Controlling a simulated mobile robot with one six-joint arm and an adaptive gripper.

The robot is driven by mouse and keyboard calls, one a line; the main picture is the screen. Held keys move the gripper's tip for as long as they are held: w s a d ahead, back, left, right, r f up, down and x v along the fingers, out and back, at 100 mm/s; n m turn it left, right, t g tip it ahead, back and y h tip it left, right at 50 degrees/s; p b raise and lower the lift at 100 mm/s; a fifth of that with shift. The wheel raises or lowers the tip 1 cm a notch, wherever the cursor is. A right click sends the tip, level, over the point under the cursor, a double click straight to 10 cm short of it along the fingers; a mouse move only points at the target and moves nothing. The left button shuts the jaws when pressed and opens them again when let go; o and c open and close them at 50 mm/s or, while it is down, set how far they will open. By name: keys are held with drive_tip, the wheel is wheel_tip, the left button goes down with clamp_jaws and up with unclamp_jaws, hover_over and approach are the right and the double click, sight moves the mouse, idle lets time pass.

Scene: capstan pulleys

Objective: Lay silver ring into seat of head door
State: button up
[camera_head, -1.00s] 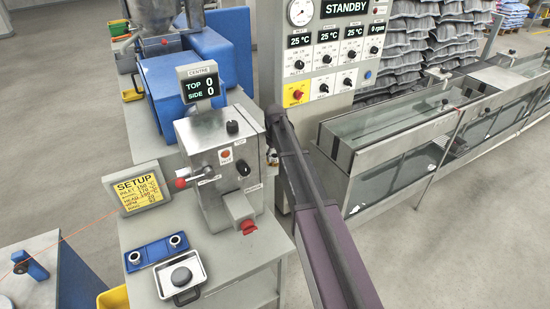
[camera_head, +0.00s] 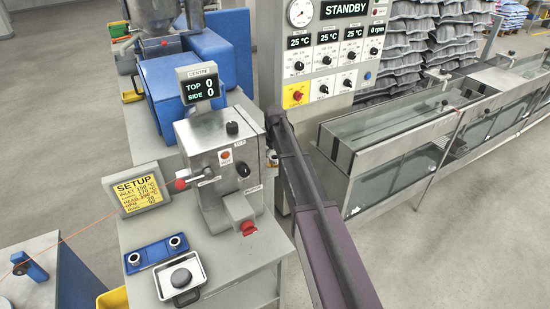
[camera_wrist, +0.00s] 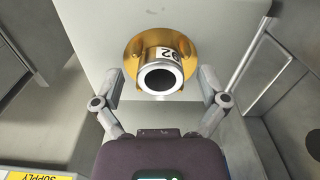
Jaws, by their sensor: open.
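In the wrist view, a silver ring (camera_wrist: 161,79) with a dark round opening and black marking on its side sits at a gold round flange (camera_wrist: 136,48) on a pale grey face. The flange looks like the seat of the head door, but I cannot tell how deep the ring sits. My gripper (camera_wrist: 160,74) is open, with one finger on each side of the ring. Gaps show between the fingers and the ring.
A blue holder (camera_head: 157,253) with two ring-like parts and a metal tray (camera_head: 198,286) with a dark round piece stand on the bench. Glass-sided water troughs (camera_head: 385,140) stand at right. A metal rail (camera_wrist: 250,55) runs right of the flange.

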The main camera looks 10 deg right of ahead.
sight(275, 158)
wheel_tip(275, 158, up, 12)
drive_tip(key=p, duration=1.2)
idle(0.7)
drive_tip(key=s+m, duration=0.4)
drive_tip(key=s, duration=2.4)
drive_tip(key=shift+s, duration=0.4)
